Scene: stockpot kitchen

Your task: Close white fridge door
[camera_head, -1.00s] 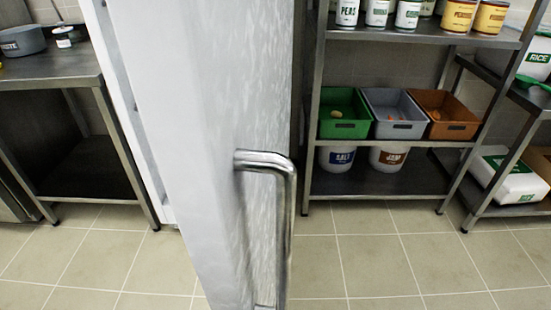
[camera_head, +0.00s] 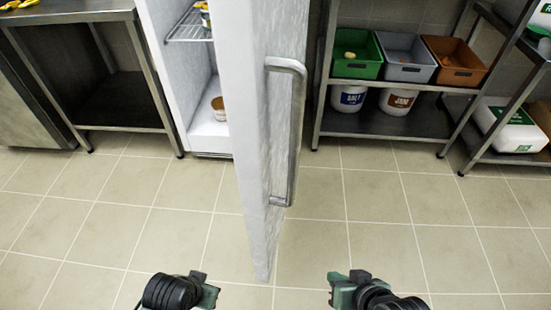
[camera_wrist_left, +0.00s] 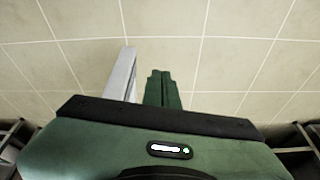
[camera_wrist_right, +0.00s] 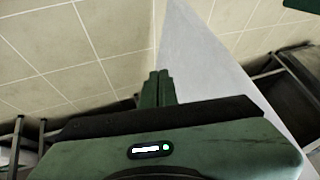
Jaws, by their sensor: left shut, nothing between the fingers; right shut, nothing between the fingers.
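The white fridge door (camera_head: 250,110) stands wide open, edge toward me, in the middle of the head view. Its long metal handle (camera_head: 293,130) is on the door's right face. The white fridge body (camera_head: 172,75) shows its open inside to the left of the door. My left gripper (camera_head: 207,288) is low, left of the door, shut and empty. My right gripper (camera_head: 338,285) is low, right of the door, shut and empty. Both are apart from the door. The door also shows in the left wrist view (camera_wrist_left: 121,75) and the right wrist view (camera_wrist_right: 205,60).
A metal table (camera_head: 70,12) stands left of the fridge. A metal shelf (camera_head: 385,120) with green, grey and orange bins and tubs stands to the right. Inside the fridge are a wire shelf (camera_head: 188,28) and a small container (camera_head: 219,108). The tiled floor in front is clear.

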